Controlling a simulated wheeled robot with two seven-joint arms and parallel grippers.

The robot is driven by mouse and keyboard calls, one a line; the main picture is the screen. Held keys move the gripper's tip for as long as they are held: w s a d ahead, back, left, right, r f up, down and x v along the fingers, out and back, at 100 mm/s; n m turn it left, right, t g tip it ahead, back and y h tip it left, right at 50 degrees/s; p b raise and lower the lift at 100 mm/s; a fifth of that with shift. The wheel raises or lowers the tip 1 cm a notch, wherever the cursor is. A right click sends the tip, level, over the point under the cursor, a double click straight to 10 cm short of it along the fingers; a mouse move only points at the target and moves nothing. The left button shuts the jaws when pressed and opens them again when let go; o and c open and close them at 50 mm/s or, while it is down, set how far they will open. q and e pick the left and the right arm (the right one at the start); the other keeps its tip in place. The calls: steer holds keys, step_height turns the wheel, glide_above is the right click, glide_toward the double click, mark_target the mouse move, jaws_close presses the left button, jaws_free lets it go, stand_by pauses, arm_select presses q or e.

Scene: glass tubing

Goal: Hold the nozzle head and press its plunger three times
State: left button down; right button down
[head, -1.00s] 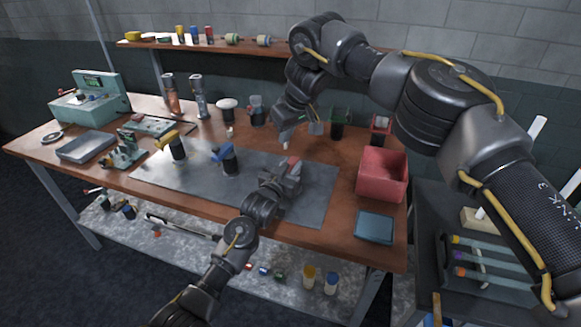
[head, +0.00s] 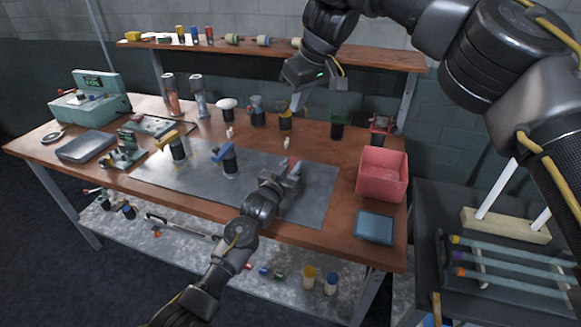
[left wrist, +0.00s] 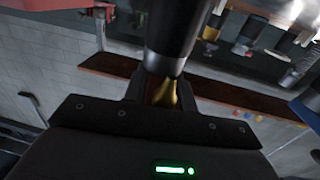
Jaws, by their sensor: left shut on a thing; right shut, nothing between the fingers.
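My left gripper (head: 290,177) is shut on the nozzle head above the grey mat. In the left wrist view the held thing is a dark cylinder (left wrist: 180,30) with a gold-coloured lower end (left wrist: 165,93) between the fingers. In the head view a small reddish part (head: 294,164) shows at the gripper's tip; most of the held thing is hidden by the gripper. I cannot make out how far the plunger stands out. My right gripper (head: 297,101) is shut and empty, raised behind and above the left one, clear of it.
The grey mat (head: 318,195) covers the middle of the table. A yellow-topped item (head: 177,148) and a blue-topped item (head: 229,160) stand on it to the left. A red bin (head: 383,190) and a blue-grey tray (head: 374,227) are at right. Several small items stand along the back.

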arm_select(q)
steer(key=c, duration=1)
jaws_free()
steer(key=shift+c, duration=0.2)
steer(key=v, duration=1.2)
